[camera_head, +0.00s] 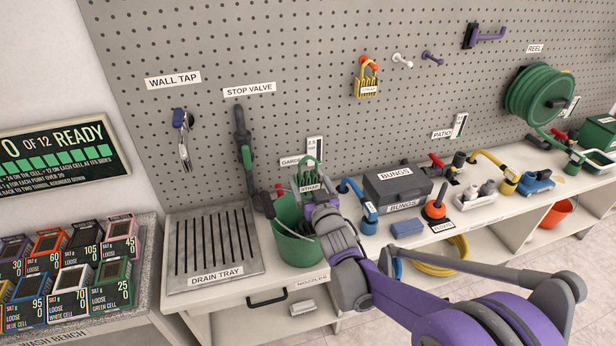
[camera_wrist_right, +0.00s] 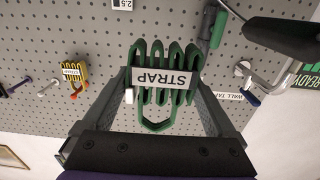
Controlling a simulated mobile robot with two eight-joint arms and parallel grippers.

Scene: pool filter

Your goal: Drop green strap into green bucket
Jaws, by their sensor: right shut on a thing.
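The green strap (camera_head: 309,178) is a folded bundle with a white STRAP label. My right gripper (camera_head: 313,196) is shut on it and holds it over the green bucket (camera_head: 297,245). In the right wrist view the strap (camera_wrist_right: 163,75) sits between the two fingers of the gripper (camera_wrist_right: 166,97). The bucket stands on the bench beside the drain tray; my right gripper and wrist hide part of its rim and right side. I cannot tell the strap's exact height above the rim. My left gripper is not in view.
A drain tray (camera_head: 210,248) lies left of the bucket. A stop valve (camera_head: 243,140) and wall tap (camera_head: 183,125) are on the pegboard. A yellow strap (camera_head: 367,83) hangs higher up. A dark BUNGS box (camera_head: 397,186) and several fittings stand to the right.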

